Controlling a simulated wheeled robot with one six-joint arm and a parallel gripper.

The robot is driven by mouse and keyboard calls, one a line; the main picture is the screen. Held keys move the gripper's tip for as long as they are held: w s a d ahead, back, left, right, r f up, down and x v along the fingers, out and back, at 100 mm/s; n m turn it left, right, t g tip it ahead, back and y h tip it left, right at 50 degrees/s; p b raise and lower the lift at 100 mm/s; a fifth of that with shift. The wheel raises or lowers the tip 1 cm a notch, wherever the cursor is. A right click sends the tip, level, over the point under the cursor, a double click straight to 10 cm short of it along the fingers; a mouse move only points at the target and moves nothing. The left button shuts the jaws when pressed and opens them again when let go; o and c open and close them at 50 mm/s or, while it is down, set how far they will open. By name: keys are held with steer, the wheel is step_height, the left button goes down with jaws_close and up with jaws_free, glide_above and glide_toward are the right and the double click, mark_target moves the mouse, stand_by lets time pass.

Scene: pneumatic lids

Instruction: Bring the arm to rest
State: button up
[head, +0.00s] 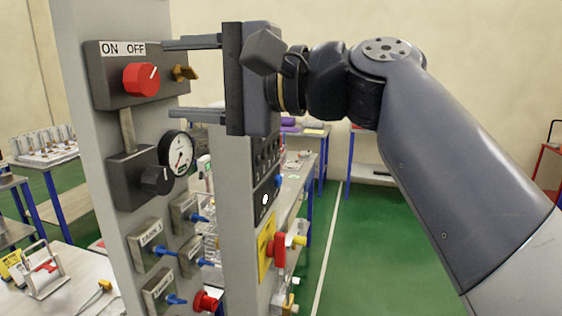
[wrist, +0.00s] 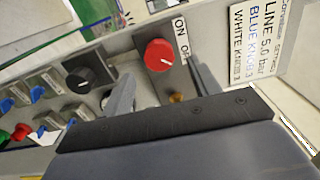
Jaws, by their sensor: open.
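My gripper (head: 192,79) is open, with its two fingers spread one above the other and pointing left toward the grey panel. My arm is bent, reaching in from the right.
The panel (head: 85,110) carries a pressure gauge (head: 176,153), a black knob (head: 156,180) and several labelled boxes with blue levers. A second panel with a red-and-yellow valve (head: 280,248) stands close below my gripper. Green floor is open at the right.

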mark_target(150, 77)
steer(key=b+v, duration=0.1)
steer(key=v, duration=0.5)
steer(key=p+x, duration=0.3)
steer(key=x, duration=0.7)
steer(key=shift+a+r, duration=0.1)
steer(key=shift+a, duration=0.2)
steer(key=shift+w+a+f+n, duration=0.1)
steer(key=shift+a+f+n, duration=0.1)
steer(key=shift+f+n, duration=0.1)
steer(key=n+b, duration=0.2)
steer(key=n, duration=0.3)
steer(key=shift+d+r+n+b, duration=0.1)
steer(key=shift+r+n+b, duration=0.05)
steer(key=shift+n+b, duration=0.25)
steer(key=n+b, duration=0.1)
steer(key=n, duration=0.3)
steer(key=shift+r, duration=0.1)
steer(key=n+b, duration=0.1)
steer(key=n, duration=0.4)
steer(key=shift+r, duration=0.1)
